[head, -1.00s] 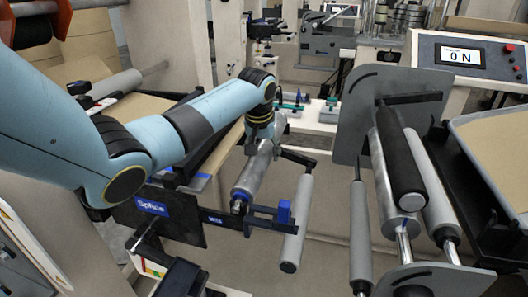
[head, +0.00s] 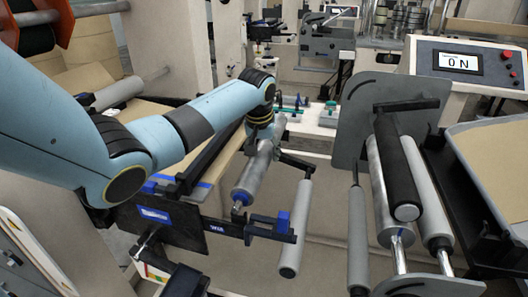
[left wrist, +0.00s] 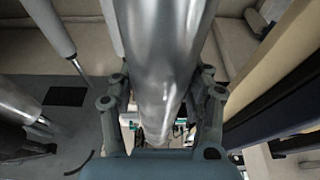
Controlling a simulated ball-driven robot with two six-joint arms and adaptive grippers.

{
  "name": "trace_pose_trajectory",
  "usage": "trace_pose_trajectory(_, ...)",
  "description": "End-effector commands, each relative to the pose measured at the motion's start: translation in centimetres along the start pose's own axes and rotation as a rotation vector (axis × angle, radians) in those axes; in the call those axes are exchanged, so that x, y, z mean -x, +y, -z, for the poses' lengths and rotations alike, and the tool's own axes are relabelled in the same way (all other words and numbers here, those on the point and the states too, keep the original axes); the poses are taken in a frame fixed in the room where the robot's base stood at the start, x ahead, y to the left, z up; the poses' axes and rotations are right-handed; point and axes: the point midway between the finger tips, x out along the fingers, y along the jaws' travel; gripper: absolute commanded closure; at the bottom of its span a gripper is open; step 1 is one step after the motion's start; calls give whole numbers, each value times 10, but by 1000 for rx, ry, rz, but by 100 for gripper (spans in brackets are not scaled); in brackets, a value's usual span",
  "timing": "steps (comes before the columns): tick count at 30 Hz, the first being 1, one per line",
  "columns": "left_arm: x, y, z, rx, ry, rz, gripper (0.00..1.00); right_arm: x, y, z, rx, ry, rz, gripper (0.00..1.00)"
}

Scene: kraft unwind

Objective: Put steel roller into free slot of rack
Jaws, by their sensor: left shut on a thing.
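The steel roller (head: 258,172) is a shiny metal cylinder with a thin end pin, tilted in the head view. My left gripper (head: 262,130) is shut around its upper part, fingers mostly hidden there. In the left wrist view the steel roller (left wrist: 162,50) runs between the two fingers (left wrist: 160,95). Its near end pin is over a black bar with blue holders (head: 283,222), which looks like the rack. I cannot tell whether they touch. A grey roller (head: 295,230) hangs beside it at the right holder. My right gripper is not in view.
At the right, a grey plate stand (head: 355,130) carries several black, grey and metal rollers (head: 400,185). A black board with a blue label (head: 155,215) stands left of the bar. A control panel (head: 465,62) is at the back right. Brown web material (head: 225,150) runs behind the roller.

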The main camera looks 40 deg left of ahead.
Motion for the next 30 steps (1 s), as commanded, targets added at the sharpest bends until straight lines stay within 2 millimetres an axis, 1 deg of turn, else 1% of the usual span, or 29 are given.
trace_pose_trajectory(1, 5, 0, 3, 0, 5, -1, 100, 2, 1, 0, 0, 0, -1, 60)
trace_pose_trajectory(14, 25, 0, 9, 0, 5, -1, 100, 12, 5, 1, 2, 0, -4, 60)
trace_pose_trajectory(30, 48, 0, 16, 0, 5, -1, 100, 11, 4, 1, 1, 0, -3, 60)
